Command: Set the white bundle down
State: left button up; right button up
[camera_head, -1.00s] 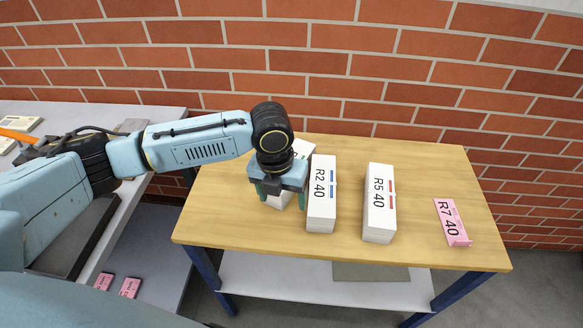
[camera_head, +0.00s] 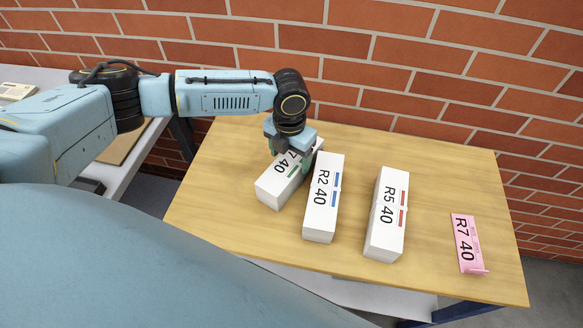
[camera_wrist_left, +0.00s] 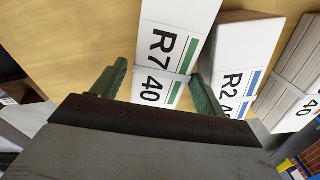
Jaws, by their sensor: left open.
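The white bundle with a green stripe, marked R7 40 (camera_head: 278,187), lies at a slant on the wooden table (camera_head: 220,225), left of the R2 40 bundle. It also shows in the left wrist view (camera_wrist_left: 172,52). My left gripper (camera_head: 290,158) is above the far part of this bundle. Its green fingers (camera_wrist_left: 160,88) stand apart on either side of the bundle in the left wrist view, with gaps visible. The gripper hides part of the label in the head view. My right gripper is not in view.
A white R2 40 bundle (camera_head: 323,205) with blue marks stands close by on the right. A white R5 40 bundle (camera_head: 387,222) with red marks and a thin pink R7 40 piece (camera_head: 466,242) lie further right. A brick wall (camera_head: 400,60) is behind the table.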

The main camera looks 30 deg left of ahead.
pick_arm(q)
jog(key=shift+f, duration=0.7)
notch_tip(320, 180, down, 4)
jog(key=shift+w+d+r, duration=0.1)
jog(key=shift+d+r, duration=0.05)
jog(key=shift+r, duration=0.05)
jog(key=shift+f, duration=0.25)
jog(key=shift+c, duration=0.3)
jog(key=c, duration=1.4)
jog(key=shift+w+r, duration=0.1)
jog(key=shift+r, duration=0.05)
jog(key=shift+c, duration=0.3)
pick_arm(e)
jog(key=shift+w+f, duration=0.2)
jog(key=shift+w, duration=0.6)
